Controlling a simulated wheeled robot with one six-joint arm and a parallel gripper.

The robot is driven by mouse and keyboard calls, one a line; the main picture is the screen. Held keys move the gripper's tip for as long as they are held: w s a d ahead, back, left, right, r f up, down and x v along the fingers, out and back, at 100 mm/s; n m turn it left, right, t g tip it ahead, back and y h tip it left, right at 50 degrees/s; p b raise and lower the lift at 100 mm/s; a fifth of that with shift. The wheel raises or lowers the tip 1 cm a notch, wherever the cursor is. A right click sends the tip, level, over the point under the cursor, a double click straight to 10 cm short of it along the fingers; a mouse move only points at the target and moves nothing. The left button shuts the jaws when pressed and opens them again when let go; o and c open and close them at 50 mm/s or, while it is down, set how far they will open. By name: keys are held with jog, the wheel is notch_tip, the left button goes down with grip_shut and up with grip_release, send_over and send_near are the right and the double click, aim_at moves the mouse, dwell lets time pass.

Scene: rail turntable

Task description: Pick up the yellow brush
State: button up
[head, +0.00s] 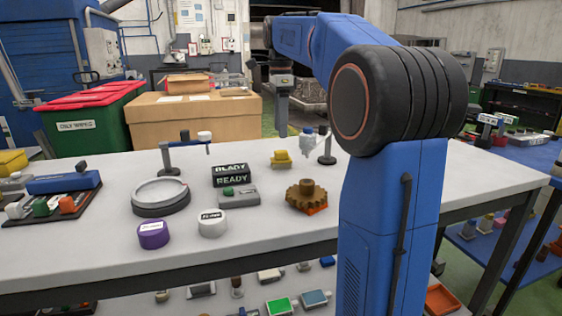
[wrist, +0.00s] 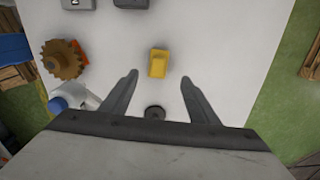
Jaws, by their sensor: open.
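A small yellow object (head: 281,160), which I take as the yellow brush, sits on the white table near its far side. In the wrist view the yellow brush (wrist: 158,63) shows as a short block with a lighter raised part. My gripper (wrist: 160,77) is open and empty, its two dark fingers apart on either side of the brush's line. The brush appears just beyond the fingertips, on the table below, not between them. In the head view my gripper (head: 282,118) hangs pointing down above and behind the brush; its fingers are hard to make out.
A brown gear (head: 306,196) on an orange base lies near the brush. A small stand with a white-and-blue bottle (head: 313,145) is close to its right.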

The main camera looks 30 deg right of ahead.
aim_at(281, 151)
notch_tip(281, 151, down, 5)
jog(key=shift+r, duration=0.15)
jog(key=shift+s+f, duration=0.2)
jog(key=shift+f, duration=2.55)
jog(key=c, duration=1.1)
jog(key=shift+c, duration=0.2)
jog(key=shift+r, duration=0.1)
notch_tip(281, 151, up, 10)
jog(key=shift+f, duration=0.1)
